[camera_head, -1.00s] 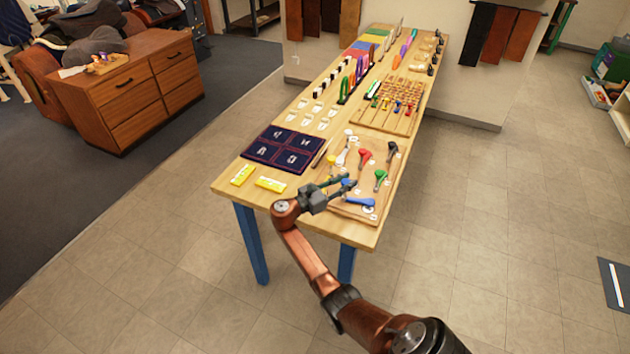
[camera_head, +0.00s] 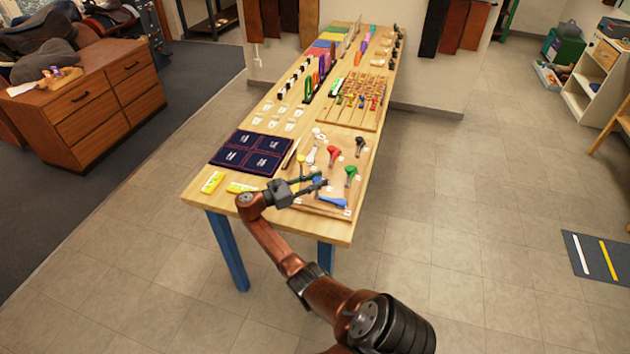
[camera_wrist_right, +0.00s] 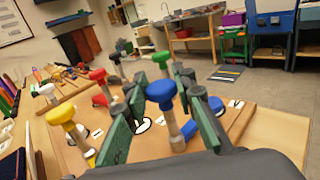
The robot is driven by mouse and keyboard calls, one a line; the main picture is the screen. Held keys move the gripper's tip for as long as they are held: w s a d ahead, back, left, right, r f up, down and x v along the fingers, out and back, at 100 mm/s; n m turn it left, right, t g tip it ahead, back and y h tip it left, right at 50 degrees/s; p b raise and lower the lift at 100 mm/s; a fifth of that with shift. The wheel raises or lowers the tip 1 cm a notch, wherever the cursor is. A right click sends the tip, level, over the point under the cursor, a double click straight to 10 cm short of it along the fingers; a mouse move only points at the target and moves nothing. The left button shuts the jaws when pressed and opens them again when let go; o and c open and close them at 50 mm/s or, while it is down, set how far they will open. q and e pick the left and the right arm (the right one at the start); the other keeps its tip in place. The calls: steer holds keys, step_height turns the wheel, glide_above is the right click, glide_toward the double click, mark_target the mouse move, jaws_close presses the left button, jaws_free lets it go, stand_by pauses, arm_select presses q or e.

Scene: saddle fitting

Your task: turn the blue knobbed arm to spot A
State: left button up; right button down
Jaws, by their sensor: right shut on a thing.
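The blue knobbed arm (camera_head: 332,202) is on a wooden board at the near end of the long table. Its upright blue knob (camera_wrist_right: 162,92) stands between the two green fingers of my right gripper (camera_wrist_right: 166,118) in the right wrist view. My right gripper (camera_head: 316,184) is shut on this knob, and its fingers partly hide it in the head view. Small white spot marks lie on the board, but their letters are too small to read, so I cannot tell which is spot A. My left gripper is not in view.
Red (camera_head: 334,152), green (camera_head: 351,171), black (camera_head: 360,143) and yellow (camera_head: 301,159) knobbed arms stand close by on the same board. A dark blue panelled mat (camera_head: 251,153) and yellow blocks (camera_head: 212,181) lie to the left. Floor right of the table is clear.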

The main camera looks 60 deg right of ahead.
steer(key=c, duration=1.6)
jaws_free()
steer(key=shift+s+d+f, duration=0.1)
steer(key=shift+s, duration=0.1)
steer(key=shift+w, duration=0.15)
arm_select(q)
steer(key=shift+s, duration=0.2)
arm_select(e)
steer(key=v, duration=1.2)
